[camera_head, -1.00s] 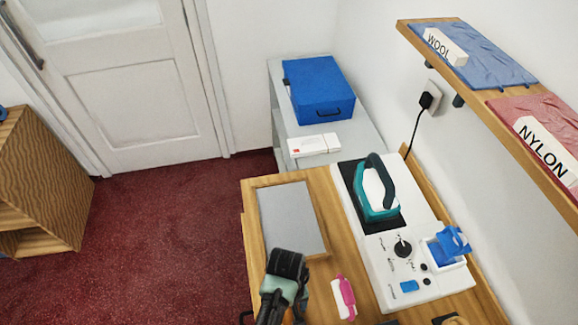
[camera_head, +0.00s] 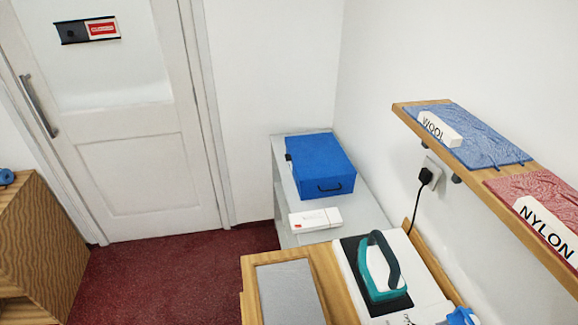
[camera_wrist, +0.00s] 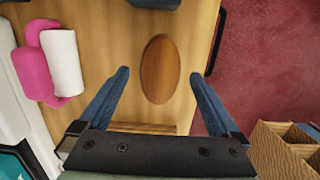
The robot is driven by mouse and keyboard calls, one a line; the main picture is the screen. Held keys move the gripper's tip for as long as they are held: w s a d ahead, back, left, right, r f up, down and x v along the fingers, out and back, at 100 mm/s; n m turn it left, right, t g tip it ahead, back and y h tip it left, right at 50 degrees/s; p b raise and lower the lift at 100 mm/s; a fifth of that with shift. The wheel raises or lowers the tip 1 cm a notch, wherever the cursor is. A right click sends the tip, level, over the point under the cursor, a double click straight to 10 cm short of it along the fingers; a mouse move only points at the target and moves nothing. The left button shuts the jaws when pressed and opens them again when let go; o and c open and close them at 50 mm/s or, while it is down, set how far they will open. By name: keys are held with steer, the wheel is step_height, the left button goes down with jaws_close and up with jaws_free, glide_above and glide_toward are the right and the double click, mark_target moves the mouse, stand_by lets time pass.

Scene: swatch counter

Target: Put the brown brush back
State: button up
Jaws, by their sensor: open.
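In the wrist view, a brown oval wooden thing (camera_wrist: 161,68), which looks like the back of the brown brush, lies on the light wooden counter (camera_wrist: 105,25). My gripper (camera_wrist: 160,73) is open, with its two blue fingers apart, one to each side of the oval in the picture. Nothing is held between them. The height of the fingers above the oval cannot be told. The bristles do not show. Neither the brush nor my gripper shows in the head view.
A pink and white item (camera_wrist: 55,62) lies left of the fingers; a dark object (camera_wrist: 158,14) is at the top. The head view shows a teal iron (camera_head: 383,268), a grey framed panel (camera_head: 288,292), a blue box (camera_head: 320,165), and WOOL (camera_head: 440,128) and NYLON (camera_head: 545,228) shelf labels.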

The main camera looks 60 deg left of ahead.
step_height(320, 180, up, 10)
steer(key=a, duration=0.1)
steer(key=shift+w+r, duration=0.15)
steer(key=shift+w, duration=0.05)
